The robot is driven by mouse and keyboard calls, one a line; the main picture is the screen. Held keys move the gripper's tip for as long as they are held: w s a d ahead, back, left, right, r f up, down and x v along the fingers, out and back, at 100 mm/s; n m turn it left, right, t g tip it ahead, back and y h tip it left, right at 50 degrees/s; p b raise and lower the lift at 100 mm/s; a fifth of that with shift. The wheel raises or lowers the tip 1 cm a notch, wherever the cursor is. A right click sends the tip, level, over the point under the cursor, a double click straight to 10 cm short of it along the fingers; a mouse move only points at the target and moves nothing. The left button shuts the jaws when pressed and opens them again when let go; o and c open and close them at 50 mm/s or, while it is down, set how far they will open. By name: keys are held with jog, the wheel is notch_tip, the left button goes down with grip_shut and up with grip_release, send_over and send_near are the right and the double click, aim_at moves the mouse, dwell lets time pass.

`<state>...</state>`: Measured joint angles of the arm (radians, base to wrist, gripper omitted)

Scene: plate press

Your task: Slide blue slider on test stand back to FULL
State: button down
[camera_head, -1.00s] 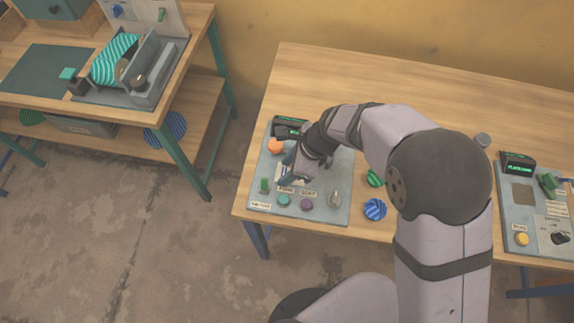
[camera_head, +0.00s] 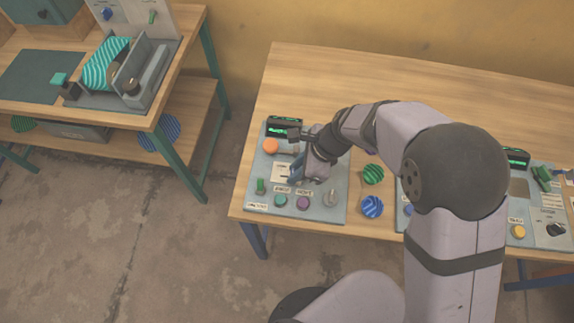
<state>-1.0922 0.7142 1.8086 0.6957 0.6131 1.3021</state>
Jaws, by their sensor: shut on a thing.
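The grey control panel (camera_head: 258,171), which looks like the test stand, lies on the left part of the wooden table. My gripper (camera_head: 296,175) is low over its middle, pointing down, with its fingers shut on a small blue part. That part seems to be the blue slider (camera_head: 296,166); most of it and its track are hidden by my fingers and wrist. A white label (camera_head: 280,172) shows just left of the fingers. Where FULL is marked cannot be read.
The panel also bears a lit display (camera_head: 284,128), an orange knob (camera_head: 270,146), a green switch (camera_head: 260,186), teal (camera_head: 280,201) and purple (camera_head: 303,203) buttons and a grey knob (camera_head: 331,198). Green (camera_head: 373,174) and blue (camera_head: 372,207) striped balls sit to the right.

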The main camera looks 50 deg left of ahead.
jog(key=shift+w+d, duration=0.1)
jog(key=c, duration=1.6)
grip_release()
jog(key=shift+d, duration=0.1)
jog(key=shift+o, duration=0.2)
jog(key=b+v, duration=0.1)
jog(key=v, duration=0.6)
jog(key=shift+r, duration=0.2)
jog(key=shift+w, duration=0.15)
